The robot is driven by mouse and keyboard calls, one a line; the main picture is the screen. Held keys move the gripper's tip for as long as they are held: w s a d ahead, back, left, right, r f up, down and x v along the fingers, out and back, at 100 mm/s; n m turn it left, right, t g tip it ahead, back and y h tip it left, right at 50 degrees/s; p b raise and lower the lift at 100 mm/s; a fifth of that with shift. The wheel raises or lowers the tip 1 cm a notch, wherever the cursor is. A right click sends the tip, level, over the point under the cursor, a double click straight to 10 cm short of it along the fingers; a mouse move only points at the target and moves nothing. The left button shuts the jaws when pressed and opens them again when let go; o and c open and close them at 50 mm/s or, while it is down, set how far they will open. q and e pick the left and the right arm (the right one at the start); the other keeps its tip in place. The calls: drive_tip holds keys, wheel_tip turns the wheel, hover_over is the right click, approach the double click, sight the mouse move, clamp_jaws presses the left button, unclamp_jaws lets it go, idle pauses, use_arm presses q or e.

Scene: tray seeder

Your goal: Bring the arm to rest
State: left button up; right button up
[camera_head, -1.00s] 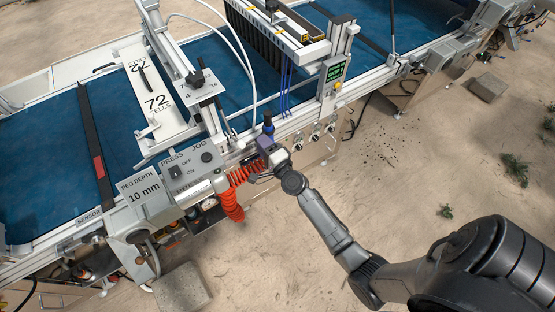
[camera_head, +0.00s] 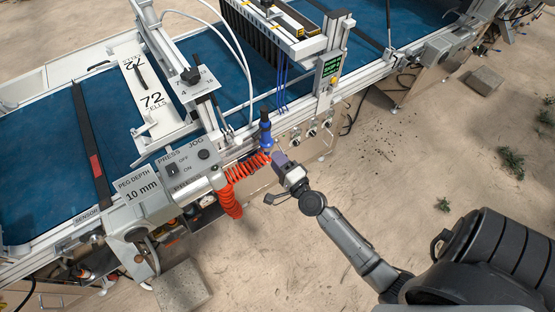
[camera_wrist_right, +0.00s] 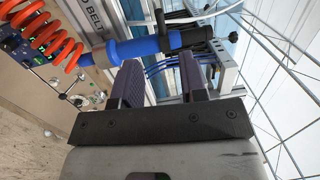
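My right gripper (camera_head: 281,161) is off the front side of the seeder machine, with its arm coming in from the lower right. In the wrist view its two purple-grey fingers (camera_wrist_right: 161,78) stand apart with nothing between them. A blue air tool (camera_head: 265,128) with a dark tip stands upright at the machine's front rail, a short gap from the fingers. It also shows lying across the wrist view just past the fingertips (camera_wrist_right: 146,47). My left arm and gripper are not in view.
An orange coiled hose (camera_head: 232,186) hangs from the machine front beside the gripper. The blue belt (camera_head: 215,60), a 72-cell plate (camera_head: 152,100) and the press control box (camera_head: 188,166) lie at left. Sandy floor (camera_head: 400,160) on the right is open, with a few blocks and weeds.

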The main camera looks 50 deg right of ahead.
idle(0.3)
drive_tip(key=s+a+f+n+g+y, duration=0.2)
drive_tip(key=a+n+g+y, duration=0.25)
drive_tip(key=n, duration=0.35)
drive_tip(key=s+a+f+n+g+y, duration=0.2)
drive_tip(key=a+n+g+y, duration=0.2)
drive_tip(key=a+n, duration=0.3)
drive_tip(key=s+n+g+h, duration=0.5)
drive_tip(key=s+n+g, duration=0.2)
drive_tip(key=s, duration=1.3)
wheel_tip(320, 180, up, 36)
drive_tip(key=w+p, duration=0.1)
drive_tip(key=p, duration=3.4)
drive_tip(key=shift+d, duration=0.45)
drive_tip(key=shift+t, duration=0.25)
